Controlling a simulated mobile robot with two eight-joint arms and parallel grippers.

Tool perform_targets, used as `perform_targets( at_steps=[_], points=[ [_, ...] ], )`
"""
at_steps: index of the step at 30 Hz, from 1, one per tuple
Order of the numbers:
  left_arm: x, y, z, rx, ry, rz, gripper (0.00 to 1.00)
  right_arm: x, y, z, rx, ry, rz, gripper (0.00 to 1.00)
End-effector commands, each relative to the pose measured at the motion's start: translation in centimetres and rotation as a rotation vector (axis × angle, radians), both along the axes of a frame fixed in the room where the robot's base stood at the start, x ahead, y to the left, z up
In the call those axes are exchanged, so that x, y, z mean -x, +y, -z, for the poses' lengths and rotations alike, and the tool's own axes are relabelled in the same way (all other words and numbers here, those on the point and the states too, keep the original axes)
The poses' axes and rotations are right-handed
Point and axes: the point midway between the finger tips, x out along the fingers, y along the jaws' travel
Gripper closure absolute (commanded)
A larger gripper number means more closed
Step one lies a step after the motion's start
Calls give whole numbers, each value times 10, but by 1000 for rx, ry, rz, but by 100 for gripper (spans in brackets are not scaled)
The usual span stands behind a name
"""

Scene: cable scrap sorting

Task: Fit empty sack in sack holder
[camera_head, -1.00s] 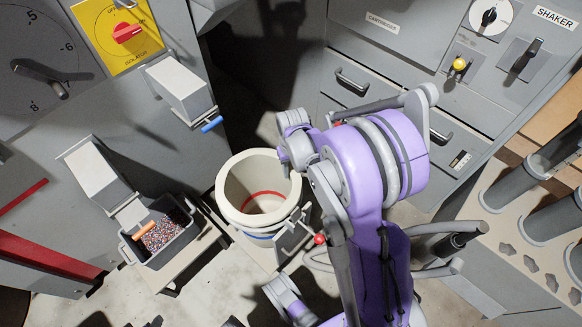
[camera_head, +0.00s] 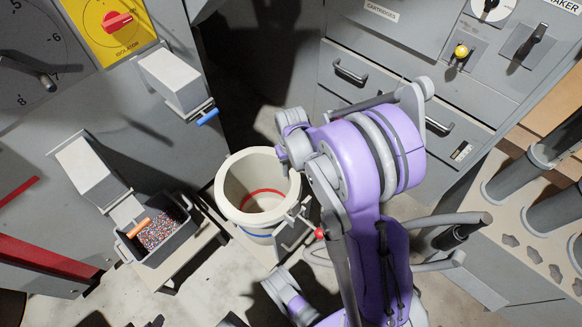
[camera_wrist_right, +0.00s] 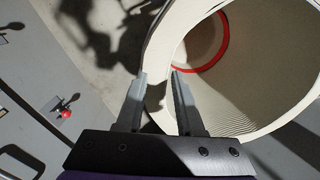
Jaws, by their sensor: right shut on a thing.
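The empty sack (camera_head: 230,181) is a wide cream tube, open at the top, with a red ring inside. It stands upright at the sack holder (camera_head: 291,238), a pale bracket with a red-knobbed lever; a blue band shows low on it. Whether its bottom is seated is hidden. In the right wrist view the sack's rim (camera_wrist_right: 155,55) runs between the fingers of my right gripper (camera_wrist_right: 160,80), shut on it. In the head view my right gripper (camera_head: 287,150) is at the sack's far right rim, its fingertips not clear. My left gripper is not in view.
Grey drawers (camera_head: 360,110) stand behind my right arm. A rack with upright tubes (camera_head: 520,180) is at the right. Some floor shows in front.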

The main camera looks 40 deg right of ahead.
Motion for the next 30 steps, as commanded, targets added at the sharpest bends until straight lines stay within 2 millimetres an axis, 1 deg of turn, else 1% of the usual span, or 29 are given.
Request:
perform_targets(
  at_steps=[25, 26, 30],
  points=[
    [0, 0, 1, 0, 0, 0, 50, -2, 8, 0, -1, 0, 0, 100],
    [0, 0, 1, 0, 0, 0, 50, -2, 8, 0, -1, 0, 0, 60],
    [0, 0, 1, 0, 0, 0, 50, -2, 8, 0, -1, 0, 0, 35]
  ],
)
